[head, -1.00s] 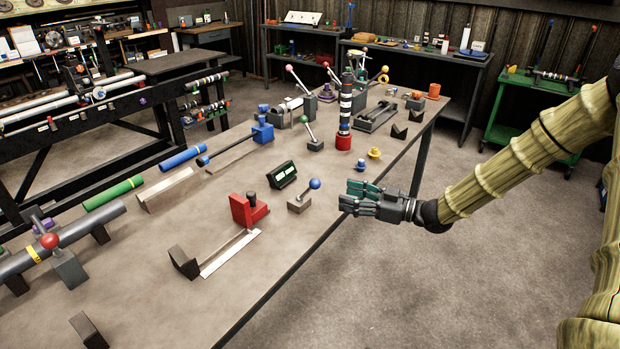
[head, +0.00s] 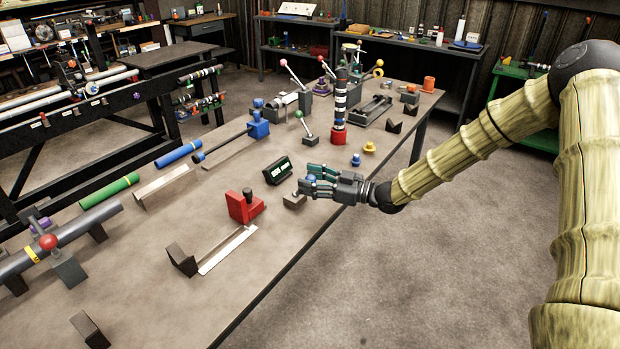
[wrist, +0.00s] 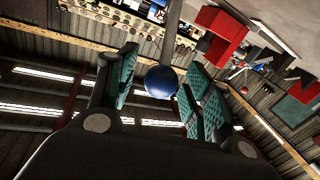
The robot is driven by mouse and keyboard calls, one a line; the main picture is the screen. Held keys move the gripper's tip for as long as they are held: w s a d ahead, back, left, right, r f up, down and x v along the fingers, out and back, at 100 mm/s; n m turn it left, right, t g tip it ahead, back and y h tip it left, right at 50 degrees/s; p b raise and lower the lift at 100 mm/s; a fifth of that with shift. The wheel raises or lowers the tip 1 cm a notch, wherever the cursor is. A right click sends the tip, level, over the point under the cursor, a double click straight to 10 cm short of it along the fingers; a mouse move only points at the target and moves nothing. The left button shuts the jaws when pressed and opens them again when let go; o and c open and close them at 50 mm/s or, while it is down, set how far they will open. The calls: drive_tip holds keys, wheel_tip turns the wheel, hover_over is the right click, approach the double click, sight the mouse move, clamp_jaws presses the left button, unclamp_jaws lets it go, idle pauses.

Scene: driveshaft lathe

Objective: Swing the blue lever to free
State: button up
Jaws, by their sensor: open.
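The blue lever is a grey rod with a round blue knob (wrist: 161,82) on a small grey base (head: 293,201) near the table's right edge. In the head view my gripper's fingers mostly cover the knob and rod. My gripper (head: 310,180) is open, with its green-padded fingers around the knob. In the wrist view the knob sits between the open finger pads (wrist: 158,92), apart from the left pad and close to the right ones. Whether it touches the right pads I cannot tell.
A black display box (head: 278,170) stands just left of the lever. A red block (head: 244,207) is nearer on the table (head: 225,285). Behind are a green-knobbed lever (head: 307,130), a striped column (head: 340,105) and small yellow pieces (head: 369,148). The table's right front is clear.

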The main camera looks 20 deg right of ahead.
drive_tip(key=shift+w+a, duration=0.15)
clamp_jaws()
idle(0.4)
